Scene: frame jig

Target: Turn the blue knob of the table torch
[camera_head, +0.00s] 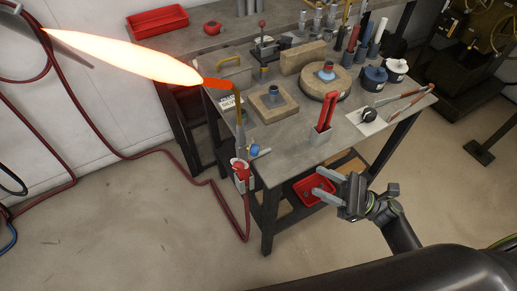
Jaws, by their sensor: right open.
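The table torch (239,112) stands at the left front corner of the metal workbench (292,138). A long bright flame (125,53) leaves its glowing orange-red nozzle (217,83) toward the upper left. The blue knob (254,150) sits low on the torch, just beside the bench corner, above a red fitting (241,170). My right gripper (332,183) is open and empty, in front of the bench. It is to the right of the blue knob and slightly lower in the picture, well apart from it. My left gripper is not in view.
Red-handled pliers (326,113) stand upright near the bench front. Blocks, a round brick (323,83) and small pots stand behind. A red tray (314,190) is on the lower shelf. A red hose (205,185) runs from the torch to the wall. The floor at left front is clear.

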